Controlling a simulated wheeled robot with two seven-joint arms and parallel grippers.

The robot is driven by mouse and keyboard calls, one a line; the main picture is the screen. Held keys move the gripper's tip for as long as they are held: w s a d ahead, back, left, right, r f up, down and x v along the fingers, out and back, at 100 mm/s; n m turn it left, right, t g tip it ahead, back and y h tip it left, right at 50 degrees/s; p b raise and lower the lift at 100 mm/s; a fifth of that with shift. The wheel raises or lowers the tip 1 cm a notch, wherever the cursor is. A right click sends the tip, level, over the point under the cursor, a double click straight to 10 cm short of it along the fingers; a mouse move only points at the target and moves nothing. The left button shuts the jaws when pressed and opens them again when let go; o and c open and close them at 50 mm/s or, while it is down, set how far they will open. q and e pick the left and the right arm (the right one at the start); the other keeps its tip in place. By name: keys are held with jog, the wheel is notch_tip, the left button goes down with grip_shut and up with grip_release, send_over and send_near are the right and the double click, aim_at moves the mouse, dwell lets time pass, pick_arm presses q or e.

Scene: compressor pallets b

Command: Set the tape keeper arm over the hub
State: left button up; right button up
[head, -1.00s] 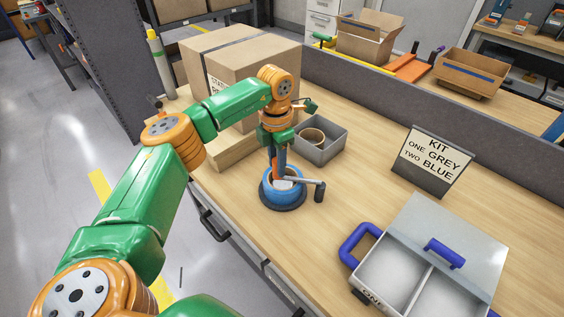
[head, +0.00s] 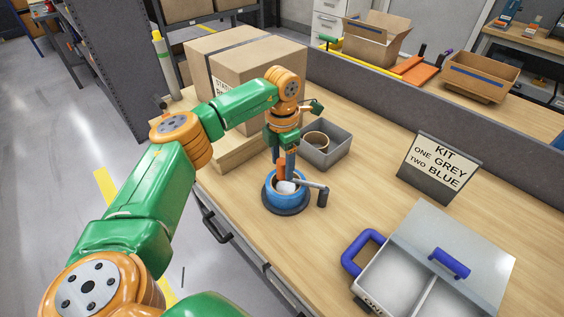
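A blue tape roll (head: 272,199) sits on a round dark base (head: 300,210) near the front edge of the wooden bench. A grey keeper arm (head: 309,184) reaches from above the roll to the right, ending in a dark upright knob (head: 322,198). A pale piece (head: 286,187) shows in the roll's middle. My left gripper (head: 286,174) points down over the roll, its tips close to the pale piece and the arm's inner end. Whether it grips anything is too small to tell. My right gripper is out of view.
A grey bin (head: 333,150) with a brown tape roll (head: 315,140) stands just behind. Large cartons (head: 258,67) are at back left. A sign (head: 440,164) and an open case with blue handles (head: 462,238) stand right. Bare bench lies between roll and sign.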

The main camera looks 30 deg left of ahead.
pick_arm(q)
jog(key=shift+r, duration=0.1)
notch_tip(320, 180, up, 7)
jog(key=shift+f+b, duration=0.1)
jog(key=shift+b, duration=0.6)
